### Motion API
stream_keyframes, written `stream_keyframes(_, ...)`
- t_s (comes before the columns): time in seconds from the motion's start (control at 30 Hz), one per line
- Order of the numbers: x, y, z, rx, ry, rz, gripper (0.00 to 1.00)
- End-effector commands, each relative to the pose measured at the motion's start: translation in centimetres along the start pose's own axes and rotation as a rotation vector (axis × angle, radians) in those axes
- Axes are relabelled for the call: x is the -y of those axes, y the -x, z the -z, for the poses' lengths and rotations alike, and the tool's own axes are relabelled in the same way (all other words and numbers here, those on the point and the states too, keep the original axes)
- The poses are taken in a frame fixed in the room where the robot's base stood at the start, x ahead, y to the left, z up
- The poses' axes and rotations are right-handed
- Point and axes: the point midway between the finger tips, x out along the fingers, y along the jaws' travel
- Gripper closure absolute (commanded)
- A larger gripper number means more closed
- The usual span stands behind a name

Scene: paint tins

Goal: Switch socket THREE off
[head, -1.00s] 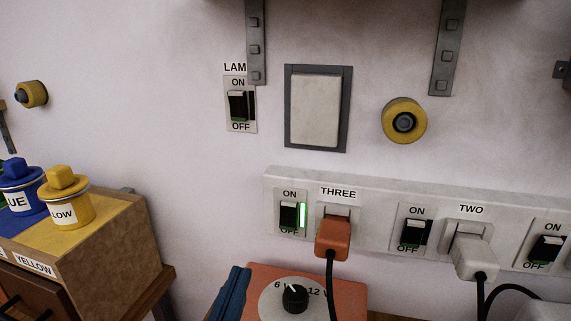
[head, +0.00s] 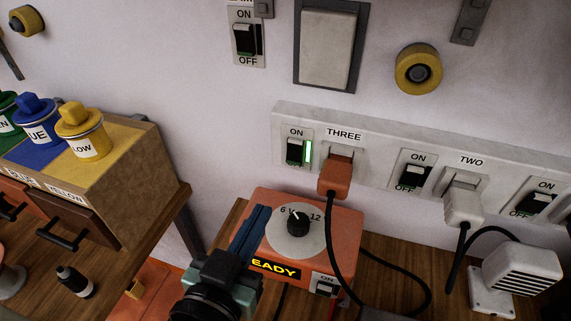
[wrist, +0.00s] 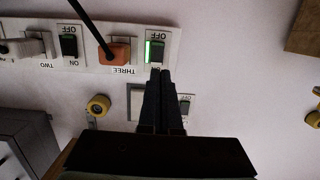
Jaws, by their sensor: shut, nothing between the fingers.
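The socket THREE switch (head: 295,151) is a black rocker between ON and OFF marks on the white wall strip. A green light (head: 308,150) beside it is lit. An orange plug (head: 334,177) with a black cord sits in socket THREE, right of the switch. My gripper (head: 261,209) is shut and empty, its dark fingers pointing up towards the wall, below and left of the switch in the head view. The wrist view is upside down; there the fingertips (wrist: 161,76) appear just below the switch (wrist: 157,51). I cannot tell the remaining gap.
Socket TWO's switch (head: 415,176) and white plug (head: 463,206) are to the right. An orange power unit (head: 344,236) with a dial stands on the bench beneath the strip. A lamp switch (head: 245,38) is above. Paint tins (head: 82,132) stand on a cabinet at left.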

Motion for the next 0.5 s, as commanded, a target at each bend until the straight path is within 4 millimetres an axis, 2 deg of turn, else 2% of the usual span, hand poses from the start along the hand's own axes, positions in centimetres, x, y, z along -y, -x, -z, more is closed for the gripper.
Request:
stream_keyframes(0.3,-0.1,-6.8,0.3,0.0,0.0,-0.004,1.0)
stream_keyframes(0.5,-0.1,-10.3,0.3,0.0,-0.001,-0.001,1.0)
